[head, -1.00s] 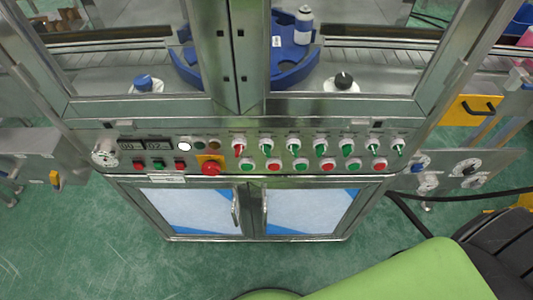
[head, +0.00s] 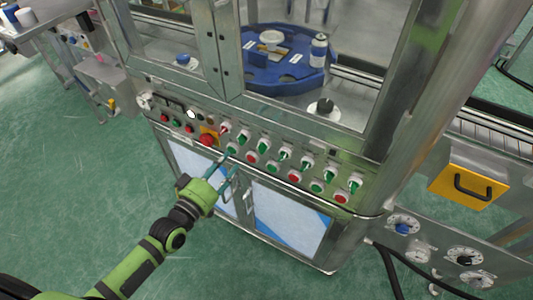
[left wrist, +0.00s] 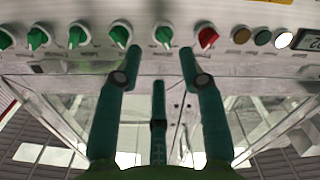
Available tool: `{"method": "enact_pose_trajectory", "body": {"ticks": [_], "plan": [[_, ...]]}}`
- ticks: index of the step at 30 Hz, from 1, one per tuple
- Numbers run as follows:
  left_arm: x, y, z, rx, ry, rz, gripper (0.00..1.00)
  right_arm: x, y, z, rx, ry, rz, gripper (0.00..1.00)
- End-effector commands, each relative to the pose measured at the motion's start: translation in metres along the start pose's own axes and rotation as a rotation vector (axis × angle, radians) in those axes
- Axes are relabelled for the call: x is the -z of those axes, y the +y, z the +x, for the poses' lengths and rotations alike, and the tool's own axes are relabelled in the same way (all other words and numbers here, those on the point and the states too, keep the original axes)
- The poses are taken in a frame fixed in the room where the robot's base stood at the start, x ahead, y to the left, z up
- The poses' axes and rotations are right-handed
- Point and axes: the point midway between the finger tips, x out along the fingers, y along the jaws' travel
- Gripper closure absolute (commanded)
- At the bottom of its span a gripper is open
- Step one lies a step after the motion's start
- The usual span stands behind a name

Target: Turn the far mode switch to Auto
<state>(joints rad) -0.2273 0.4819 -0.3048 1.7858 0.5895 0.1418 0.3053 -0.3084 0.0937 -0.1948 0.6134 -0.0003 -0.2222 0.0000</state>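The mode switches form a row of small levers on the machine's front panel: one red switch (head: 224,129) at the left end and several green ones, such as the green switch (head: 243,137) beside it and the rightmost green switch (head: 355,183). I cannot read labels to tell which is the far one. My left gripper (head: 229,166) is in front of the panel, below the left switches. In the left wrist view my left gripper (left wrist: 160,68) is open and empty, its fingertips spread either side of a green switch (left wrist: 163,36) next to the red switch (left wrist: 207,38). My right gripper is not in view.
Below the switches are red and green buttons (head: 251,157) and a red emergency stop (head: 206,139) on a yellow plate. Cabinet doors (head: 290,222) with handles are lower. A blue star wheel (head: 275,85) sits behind the glass.

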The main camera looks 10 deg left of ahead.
Motion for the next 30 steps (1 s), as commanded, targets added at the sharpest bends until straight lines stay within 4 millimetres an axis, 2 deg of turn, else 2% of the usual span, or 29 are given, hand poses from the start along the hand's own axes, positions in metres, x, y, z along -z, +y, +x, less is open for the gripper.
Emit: {"method": "enact_pose_trajectory", "body": {"ticks": [3,10,16,21,28,30], "plan": [[0.01,0.007,0.006,-0.018,0.018,-0.009,0.6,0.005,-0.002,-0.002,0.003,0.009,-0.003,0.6],[0.011,0.008,0.038,-0.017,0.019,-0.009,0.6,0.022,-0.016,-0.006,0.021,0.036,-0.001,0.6],[0.01,0.008,0.064,-0.017,0.016,-0.009,0.6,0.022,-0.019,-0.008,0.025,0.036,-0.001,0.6],[0.009,0.007,0.071,-0.015,0.015,-0.008,0.6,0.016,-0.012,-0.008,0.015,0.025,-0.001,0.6],[0.009,0.007,0.072,-0.015,0.014,-0.008,0.6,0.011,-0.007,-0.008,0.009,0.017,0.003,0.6],[0.009,0.007,0.072,-0.016,0.014,-0.008,0.88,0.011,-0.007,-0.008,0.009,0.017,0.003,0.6]]}}
